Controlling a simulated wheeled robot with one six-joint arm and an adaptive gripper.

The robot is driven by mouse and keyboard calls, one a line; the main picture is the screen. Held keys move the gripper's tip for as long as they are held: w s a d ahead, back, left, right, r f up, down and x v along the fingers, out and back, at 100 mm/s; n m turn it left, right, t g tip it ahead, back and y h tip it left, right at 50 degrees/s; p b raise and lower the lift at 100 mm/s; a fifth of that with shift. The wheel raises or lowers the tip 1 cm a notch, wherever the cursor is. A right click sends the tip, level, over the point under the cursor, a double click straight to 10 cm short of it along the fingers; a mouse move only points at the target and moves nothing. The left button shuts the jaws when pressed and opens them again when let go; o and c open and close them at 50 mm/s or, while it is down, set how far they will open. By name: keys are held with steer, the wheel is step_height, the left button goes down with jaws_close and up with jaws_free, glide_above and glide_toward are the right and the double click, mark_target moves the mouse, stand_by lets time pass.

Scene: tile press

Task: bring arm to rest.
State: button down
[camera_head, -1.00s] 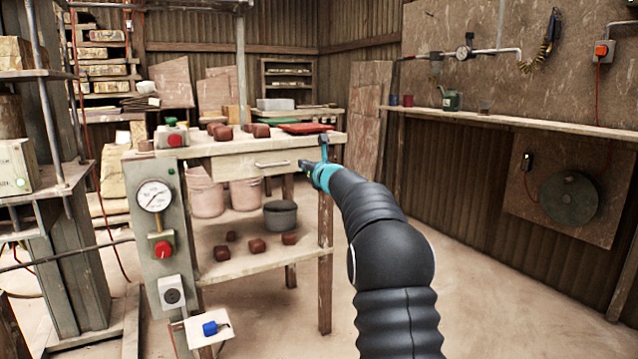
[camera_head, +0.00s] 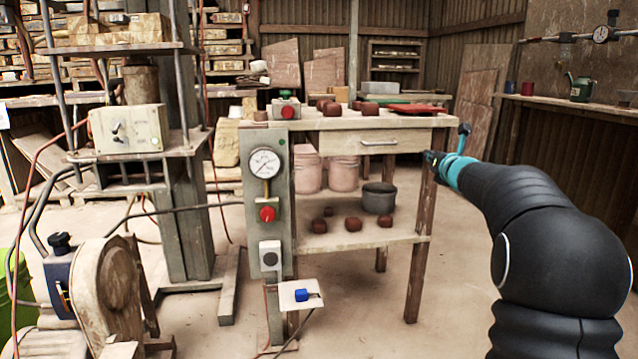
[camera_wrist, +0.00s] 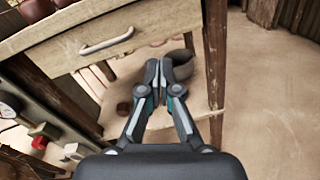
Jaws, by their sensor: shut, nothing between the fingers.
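My arm (camera_head: 540,230) reaches in from the right of the head view toward the workbench. My gripper (camera_head: 432,158) is at its end, by the right front corner of the workbench (camera_head: 345,121), near the drawer (camera_head: 372,142). In the wrist view my gripper (camera_wrist: 159,75) is shut and empty, with the drawer front and its handle (camera_wrist: 107,41) beyond to the left and the bench leg (camera_wrist: 215,70) to the right. I cannot tell whether the gripper touches the bench.
The gauge panel (camera_head: 266,220) stands left of the bench, with a blue button on a small white shelf (camera_head: 300,296). The press (camera_head: 185,210) and a motor (camera_head: 95,290) are at the left. A grey pot (camera_head: 378,198) sits on the lower shelf. Open floor (camera_head: 385,325) lies in front.

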steer(key=s+d+f+m+g+h, duration=0.3)
steer(key=s+f+m, duration=0.25)
steer(key=m, duration=0.45)
steer(key=s+d+f+m+g+h, duration=0.3)
steer(key=s+f+m, duration=0.1)
steer(key=f+m, duration=0.4)
steer(key=s+a+f+m+g+y+p, duration=0.1)
steer(key=s+a+m+g+p, duration=0.3)
steer(key=s, duration=0.6)
steer(key=s+a+f+m+g+y, duration=0.1)
steer(key=s+a+m, duration=0.6)
steer(key=s, duration=0.4)
steer(key=s+a+f+m+g+y+p, duration=0.1)
steer(key=s+a+m+g+p, duration=0.3)
steer(key=s, duration=0.6)
steer(key=s+a+r+t+y+p, duration=0.2)
steer(key=s+a+r, duration=0.4)
steer(key=s+a, duration=0.3)
steer(key=s+t, duration=0.1)
steer(key=s, duration=0.1)
steer(key=shift+s+a+m+p, duration=0.25)
steer(key=shift+s+m+p, duration=0.05)
steer(key=shift+p, duration=0.05)
